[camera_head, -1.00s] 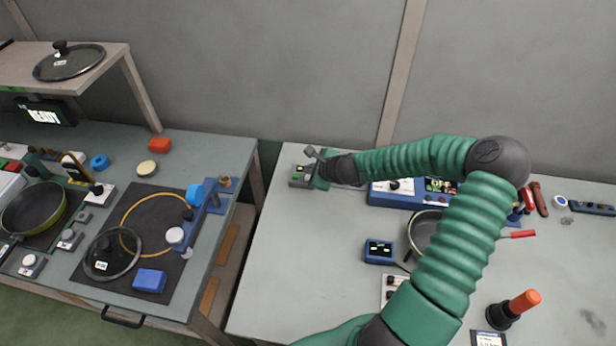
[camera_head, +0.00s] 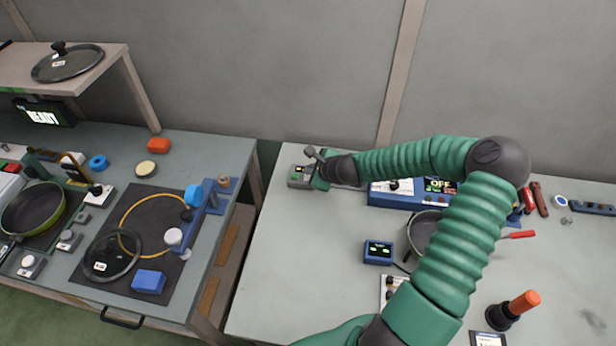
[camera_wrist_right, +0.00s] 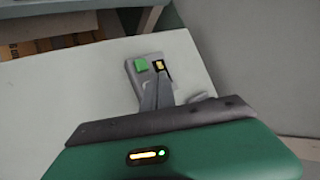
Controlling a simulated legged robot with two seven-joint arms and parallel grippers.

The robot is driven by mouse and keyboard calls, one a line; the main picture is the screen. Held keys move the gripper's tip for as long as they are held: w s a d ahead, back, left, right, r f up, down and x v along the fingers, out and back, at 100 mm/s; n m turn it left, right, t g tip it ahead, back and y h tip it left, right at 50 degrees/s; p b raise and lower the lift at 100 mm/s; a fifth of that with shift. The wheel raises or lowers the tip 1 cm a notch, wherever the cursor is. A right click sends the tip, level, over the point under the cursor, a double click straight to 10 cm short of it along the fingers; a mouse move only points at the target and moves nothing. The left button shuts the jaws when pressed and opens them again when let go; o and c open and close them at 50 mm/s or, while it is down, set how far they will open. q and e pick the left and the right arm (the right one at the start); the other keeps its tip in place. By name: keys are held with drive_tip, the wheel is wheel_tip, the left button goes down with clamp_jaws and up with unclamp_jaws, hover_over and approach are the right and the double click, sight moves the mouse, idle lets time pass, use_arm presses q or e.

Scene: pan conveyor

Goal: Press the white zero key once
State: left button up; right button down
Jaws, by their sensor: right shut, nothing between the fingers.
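A grey box (camera_head: 300,176) sits at the back left of the right table. In the right wrist view the grey box (camera_wrist_right: 133,84) carries a green button (camera_wrist_right: 141,65) and a small black window with a yellow mark (camera_wrist_right: 159,65). My right gripper (camera_head: 312,153) is at this box. Its fingers (camera_wrist_right: 155,80) are shut and empty, with the tips just below the yellow-marked window; contact cannot be told. No white zero key can be made out; part of the box is behind the fingers. My left gripper is not in view.
Right of my gripper stands a blue unit (camera_head: 378,197) with an OFF display (camera_head: 440,184). A pan (camera_head: 417,232) and a small blue display box (camera_head: 378,252) are partly near my arm. The table's left front is clear. A gap separates the left bench (camera_head: 225,150).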

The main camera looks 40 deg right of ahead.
drive_tip(key=shift+a, duration=0.1)
drive_tip(key=shift+f, duration=0.3)
drive_tip(key=shift+s+f+b, duration=0.1)
drive_tip(key=shift+f+b, duration=0.35)
drive_tip(key=shift+b, duration=0.15)
idle(0.7)
drive_tip(key=shift+r+p, duration=0.85)
drive_tip(key=shift+r, duration=0.05)
wheel_tip(320, 180, up, 5)
drive_tip(key=p, duration=0.5)
drive_tip(key=shift+r, duration=0.1)
